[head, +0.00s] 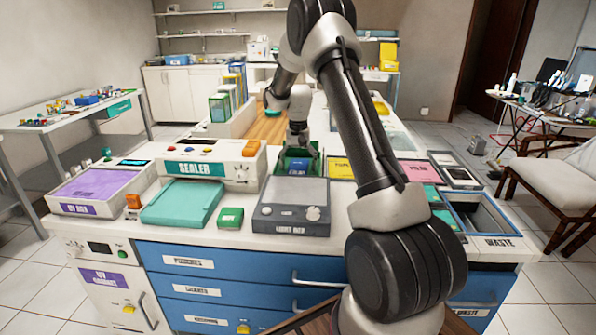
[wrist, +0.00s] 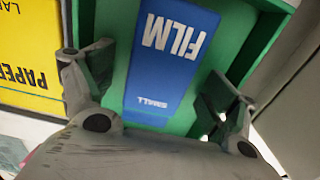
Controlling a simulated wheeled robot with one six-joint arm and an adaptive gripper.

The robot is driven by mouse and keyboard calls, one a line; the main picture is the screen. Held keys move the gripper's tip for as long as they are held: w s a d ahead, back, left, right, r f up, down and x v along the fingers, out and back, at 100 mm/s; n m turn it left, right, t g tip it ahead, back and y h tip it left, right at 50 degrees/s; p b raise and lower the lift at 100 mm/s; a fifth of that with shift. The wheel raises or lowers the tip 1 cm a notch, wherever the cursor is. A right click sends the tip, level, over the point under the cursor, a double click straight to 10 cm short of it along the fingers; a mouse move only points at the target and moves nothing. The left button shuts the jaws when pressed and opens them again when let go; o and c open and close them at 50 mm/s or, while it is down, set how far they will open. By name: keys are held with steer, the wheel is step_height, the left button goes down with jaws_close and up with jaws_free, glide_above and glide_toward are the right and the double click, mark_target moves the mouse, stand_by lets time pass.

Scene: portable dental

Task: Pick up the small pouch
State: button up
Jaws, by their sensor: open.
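A blue flat packet (wrist: 166,58), labelled FILM and SMALL, lies in a green tray (wrist: 262,32); I take it as the small pouch. In the head view the blue packet (head: 297,170) shows partly below my gripper, in the green tray behind the grey box. My gripper (head: 299,150) points down over the tray. In the wrist view my gripper (wrist: 155,88) is open, with one finger to each side of the packet and nothing held. The packet's near end is close to the gripper's body. Whether the fingers touch the tray I cannot tell.
A yellow paper tray (wrist: 28,50) stands directly beside the green tray. On the counter, a grey box (head: 290,198) stands in front, and the white SEALER unit (head: 215,160) stands to the left. A pink-marked tray (head: 418,172) and the waste bin (head: 480,215) are to the right.

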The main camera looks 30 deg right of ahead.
steer(key=c, duration=1.2)
steer(key=shift+o, duration=0.2)
